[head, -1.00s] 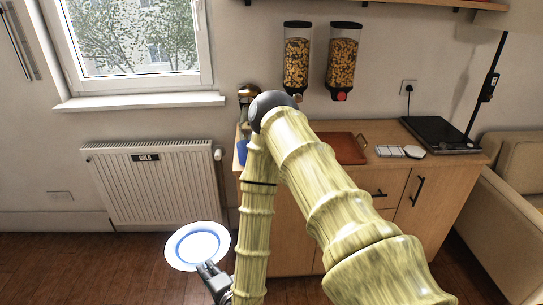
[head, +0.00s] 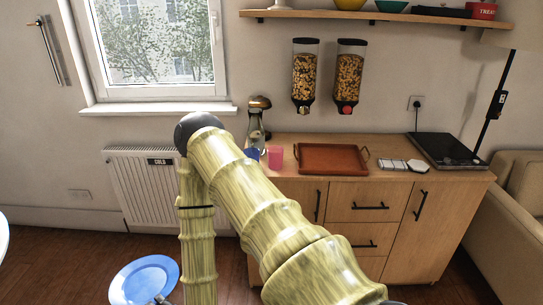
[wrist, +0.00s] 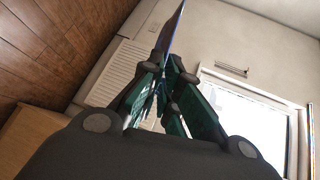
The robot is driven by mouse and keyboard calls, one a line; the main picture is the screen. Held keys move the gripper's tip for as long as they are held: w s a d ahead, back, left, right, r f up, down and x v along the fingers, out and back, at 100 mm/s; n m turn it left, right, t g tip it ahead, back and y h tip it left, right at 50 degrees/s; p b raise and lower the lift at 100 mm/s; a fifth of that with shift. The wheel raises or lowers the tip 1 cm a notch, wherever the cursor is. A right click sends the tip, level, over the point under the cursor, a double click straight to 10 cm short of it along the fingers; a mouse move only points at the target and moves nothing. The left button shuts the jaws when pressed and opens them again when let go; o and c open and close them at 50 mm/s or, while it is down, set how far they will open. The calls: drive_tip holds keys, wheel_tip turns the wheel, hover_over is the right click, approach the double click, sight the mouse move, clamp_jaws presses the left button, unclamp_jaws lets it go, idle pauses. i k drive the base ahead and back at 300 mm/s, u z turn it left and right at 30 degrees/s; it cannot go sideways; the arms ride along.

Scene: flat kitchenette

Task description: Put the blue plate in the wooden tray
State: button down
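The blue plate (head: 144,281) is at the lower left of the head view, held off the floor in front of the radiator. My gripper (head: 160,299) is shut on its rim, mostly cut off by the bottom edge. In the wrist view the plate (wrist: 175,35) shows nearly edge-on between the fingers of my gripper (wrist: 168,80). The wooden tray (head: 333,158), reddish brown with handles, lies on the wooden counter to the right, well apart from the plate. It looks empty.
A pink cup (head: 275,157), a blue item (head: 252,153) and a blender-like appliance (head: 258,120) stand left of the tray. White pieces (head: 393,164) and a black hob (head: 446,150) are to its right. Two cereal dispensers (head: 348,75) hang above. Radiator (head: 150,190) at left.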

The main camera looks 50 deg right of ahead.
sight(330, 162)
drive_tip(key=z, duration=0.05)
drive_tip(key=k, duration=0.75)
drive_tip(key=z, duration=1.75)
drive_tip(key=i, duration=0.5)
